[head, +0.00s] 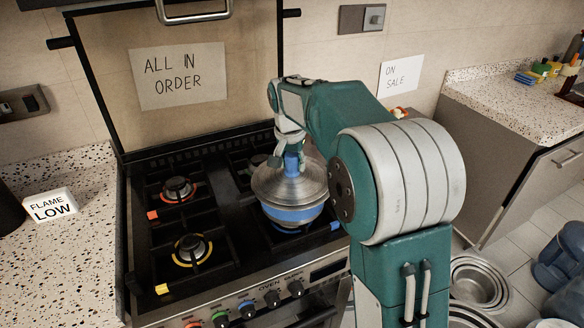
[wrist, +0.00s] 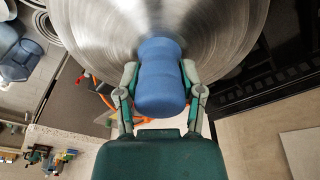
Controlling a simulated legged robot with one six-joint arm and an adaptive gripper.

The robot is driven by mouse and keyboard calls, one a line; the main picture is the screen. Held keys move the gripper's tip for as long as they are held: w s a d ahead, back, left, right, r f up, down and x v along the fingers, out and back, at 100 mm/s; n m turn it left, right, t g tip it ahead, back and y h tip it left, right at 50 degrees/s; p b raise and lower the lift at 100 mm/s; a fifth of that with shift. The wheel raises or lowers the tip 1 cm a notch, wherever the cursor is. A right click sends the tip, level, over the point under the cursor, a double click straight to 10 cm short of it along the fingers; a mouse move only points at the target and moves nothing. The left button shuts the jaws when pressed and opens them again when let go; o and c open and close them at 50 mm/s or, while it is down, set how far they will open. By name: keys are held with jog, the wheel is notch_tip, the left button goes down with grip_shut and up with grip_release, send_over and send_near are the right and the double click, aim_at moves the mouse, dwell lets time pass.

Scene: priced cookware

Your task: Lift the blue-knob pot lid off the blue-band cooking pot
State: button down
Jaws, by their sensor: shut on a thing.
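The steel pot lid (head: 277,187) has a blue knob (head: 291,166) standing up from its middle. My gripper (head: 289,150) comes from above and is shut on the knob. In the wrist view the blue knob (wrist: 160,78) sits between my two fingers (wrist: 159,82), with the brushed steel lid (wrist: 205,30) behind it. The blue-band cooking pot (head: 292,215) is directly below the lid, on the front right burner of the stove. The lid hides the pot's mouth. I cannot tell whether the lid rests on the rim or is slightly above it.
The black stove (head: 215,225) has other burners, with orange (head: 178,190) and yellow (head: 192,250) rings, left of the pot. A "FLAME LOW" sign (head: 50,206) stands on the left counter. Steel pans (head: 478,283) and a blue jug (head: 562,255) are on the floor at right.

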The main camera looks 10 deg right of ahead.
notch_tip(320, 180, up, 3)
jog(key=shift+s+f, duration=0.1)
jog(key=shift+s, duration=0.05)
jog(key=s+a+r, duration=0.1)
jog(key=s+r, duration=0.8)
jog(key=s, duration=0.4)
jog(key=shift+s+r, duration=0.25)
jog(key=shift+s, duration=0.15)
